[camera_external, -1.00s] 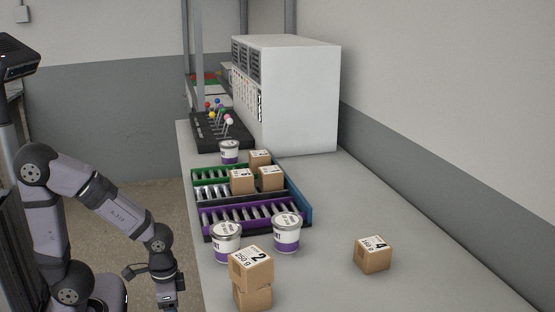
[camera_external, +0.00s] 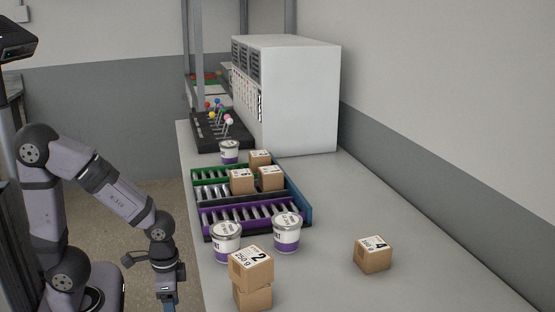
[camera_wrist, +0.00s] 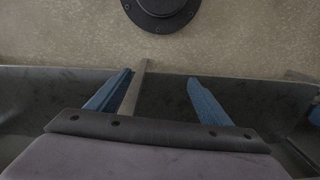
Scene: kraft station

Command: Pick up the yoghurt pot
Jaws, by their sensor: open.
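Three white yoghurt pots with purple bands stand upright on the bench in the external view. One pot (camera_external: 226,242) is at the front left, one pot (camera_external: 287,233) is just right of it, and a third pot (camera_external: 229,152) is behind the racks. My gripper (camera_external: 168,303) hangs low, left of the bench edge and apart from every pot. In the wrist view my gripper (camera_wrist: 160,92) is open, its two blue fingers spread with nothing between them. No pot shows in the wrist view.
Stacked cartons (camera_external: 251,268) stand at the front of the bench (camera_external: 345,205), and a lone carton (camera_external: 373,254) stands to the right. Roller racks (camera_external: 250,216) with several cartons lie behind the pots. A large white cabinet (camera_external: 300,105) is at the back.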

